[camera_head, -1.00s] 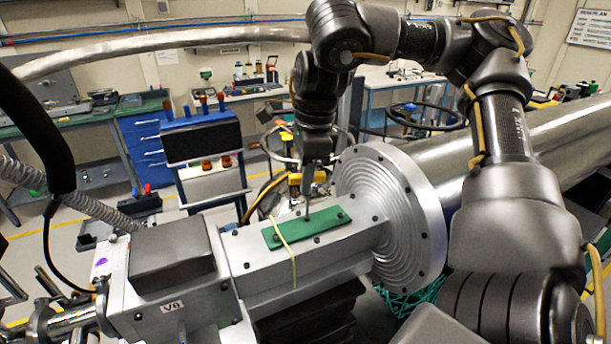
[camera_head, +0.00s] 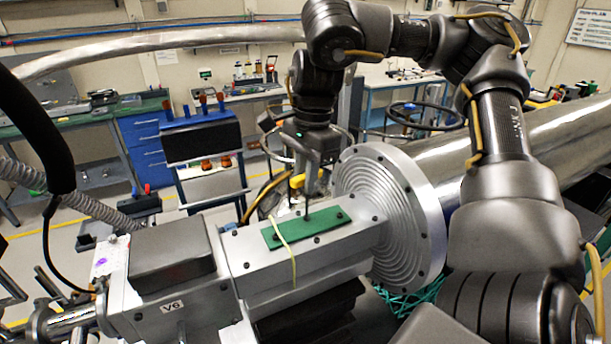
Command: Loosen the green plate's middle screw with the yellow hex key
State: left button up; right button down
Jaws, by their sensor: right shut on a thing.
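The green plate (camera_head: 325,226) lies on top of the grey metal beamline housing, with a thin yellow strand across its left part. Small dark screw heads show on it. My right gripper (camera_head: 311,186) points down above the plate and is shut on the hex key (camera_head: 307,207). The key's thin dark shaft stands roughly upright, its lower end at the far edge or middle of the plate. Whether the tip sits in the middle screw cannot be told, as that screw is hidden or too small. My left gripper is not in view.
A large round flange (camera_head: 390,215) stands just right of the plate. A dark box (camera_head: 172,256) sits on the housing to the left. A ribbed hose (camera_head: 90,207) and a black cable hang at the left. Benches and a blue drawer cabinet (camera_head: 145,150) stand behind.

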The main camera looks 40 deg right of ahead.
dwell(0.3)
jog(key=n, duration=0.4)
dwell(0.3)
jog(key=n, duration=0.4)
jog(key=shift+s+g, duration=0.1)
jog(key=shift+g, duration=0.3)
jog(key=shift+r, duration=0.1)
jog(key=shift+r, duration=1.95)
